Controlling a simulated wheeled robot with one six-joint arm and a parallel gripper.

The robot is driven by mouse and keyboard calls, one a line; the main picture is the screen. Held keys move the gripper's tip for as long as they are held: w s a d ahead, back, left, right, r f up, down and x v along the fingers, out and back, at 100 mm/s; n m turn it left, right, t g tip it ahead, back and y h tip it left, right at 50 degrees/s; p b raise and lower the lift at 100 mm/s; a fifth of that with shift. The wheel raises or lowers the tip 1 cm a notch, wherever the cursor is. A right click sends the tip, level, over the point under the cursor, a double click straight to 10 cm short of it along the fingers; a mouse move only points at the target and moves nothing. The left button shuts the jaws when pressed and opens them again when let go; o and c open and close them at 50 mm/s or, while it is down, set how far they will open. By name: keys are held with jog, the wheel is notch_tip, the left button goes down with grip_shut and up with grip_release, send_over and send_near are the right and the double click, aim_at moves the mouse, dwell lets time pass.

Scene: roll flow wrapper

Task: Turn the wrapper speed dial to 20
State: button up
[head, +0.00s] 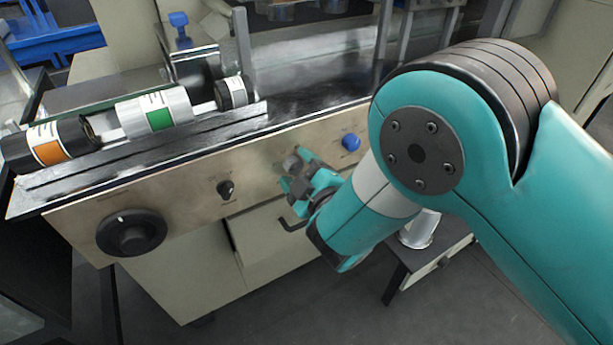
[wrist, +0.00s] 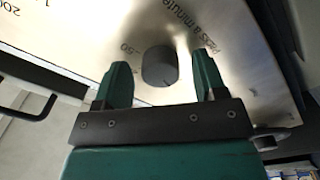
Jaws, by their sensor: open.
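The dial in front of my gripper is a dark grey round knob (wrist: 160,67) on the metal panel in the wrist view. The lettering "Packs a minute" and the number 50 are beside it, and 200 is at the far left. In the head view this knob (head: 292,162) is partly hidden by my gripper. My gripper (wrist: 161,74) is open, its two green fingers on either side of the knob in the picture, with a gap on both sides. How deep the fingers reach along the knob cannot be told. In the head view my gripper (head: 290,178) is close to the panel.
The panel (head: 185,195) also carries a large black dial (head: 131,232), a small black knob (head: 226,188) and a blue knob (head: 351,142). A drawer handle (head: 290,226) sticks out below. Labelled rolls (head: 155,112) lie on top. A small side table (head: 440,262) stands at the right.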

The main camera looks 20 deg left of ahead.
jog(key=shift+f+b, duration=0.1)
jog(key=shift+b, duration=0.2)
jog(key=shift+s+d+f+b, duration=0.25)
jog(key=shift+s+d+b, duration=0.15)
jog(key=shift+b, duration=0.85)
jog(key=d+b, duration=0.1)
jog(key=b, duration=0.2)
jog(key=shift+s+f, duration=0.1)
jog(key=shift+s, duration=0.3)
jog(key=b+v, duration=1.5)
jog(key=b, duration=0.3)
jog(key=shift+r, duration=0.45)
